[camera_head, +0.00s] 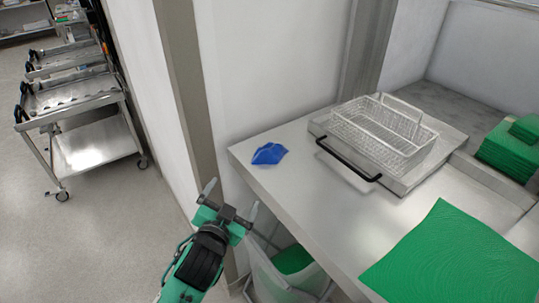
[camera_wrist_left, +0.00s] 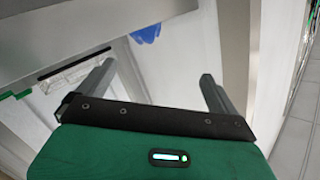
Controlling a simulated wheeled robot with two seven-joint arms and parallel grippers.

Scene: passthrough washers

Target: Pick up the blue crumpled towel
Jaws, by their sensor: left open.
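The blue crumpled towel (camera_head: 268,154) lies on the steel counter near its left corner in the head view. It also shows partly at the top of the left wrist view (camera_wrist_left: 146,33). My left gripper (camera_head: 232,193) is open and empty. In the head view it is below and left of the towel, off the counter's front edge and apart from the towel. Its two fingers (camera_wrist_left: 155,82) stand wide apart in the left wrist view with nothing between them. My right gripper is not in view.
A wire basket (camera_head: 382,133) sits on a tray with a black handle (camera_head: 348,160) right of the towel. A green cloth (camera_head: 455,255) and a green stack (camera_head: 512,148) lie farther right. A white bin (camera_head: 287,275) stands below the counter. A wall post (camera_head: 185,90) is at left.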

